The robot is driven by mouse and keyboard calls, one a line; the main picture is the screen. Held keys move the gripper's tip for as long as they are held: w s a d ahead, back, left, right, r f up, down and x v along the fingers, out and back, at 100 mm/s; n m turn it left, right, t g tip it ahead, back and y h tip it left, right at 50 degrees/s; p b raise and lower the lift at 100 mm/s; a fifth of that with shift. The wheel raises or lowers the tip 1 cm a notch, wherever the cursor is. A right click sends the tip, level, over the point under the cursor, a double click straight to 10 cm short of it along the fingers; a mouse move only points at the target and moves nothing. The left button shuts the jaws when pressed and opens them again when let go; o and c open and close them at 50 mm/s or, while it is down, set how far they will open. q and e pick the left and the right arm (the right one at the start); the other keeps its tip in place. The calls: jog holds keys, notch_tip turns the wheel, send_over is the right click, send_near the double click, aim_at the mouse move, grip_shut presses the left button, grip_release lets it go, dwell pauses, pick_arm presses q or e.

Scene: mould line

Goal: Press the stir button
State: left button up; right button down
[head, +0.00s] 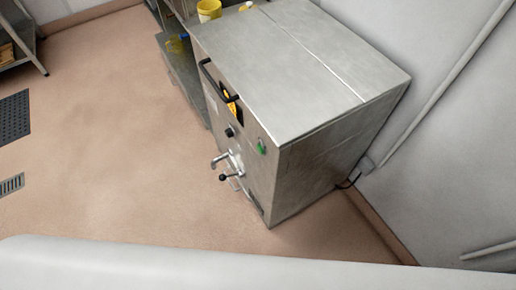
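A steel machine (295,75) with a flat lid stands against the wall right of centre. On its front face is a green button (262,148) near the right edge. A black knob (230,131) sits to the left of it, and a metal spout with a black-tipped lever (224,177) is below. I cannot read any label saying which control is for stirring. A black handle (212,79) and a yellow sign (232,101) are higher on the front. Neither of my grippers is in view.
A yellow tub (208,10) stands at the back, beyond the lid. A steel shelf unit (181,70) adjoins the machine's far side. A rack (18,40) is at the far left. The floor (120,150) before the machine is clear, with a dark mat (14,116) and a drain grate (11,184).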

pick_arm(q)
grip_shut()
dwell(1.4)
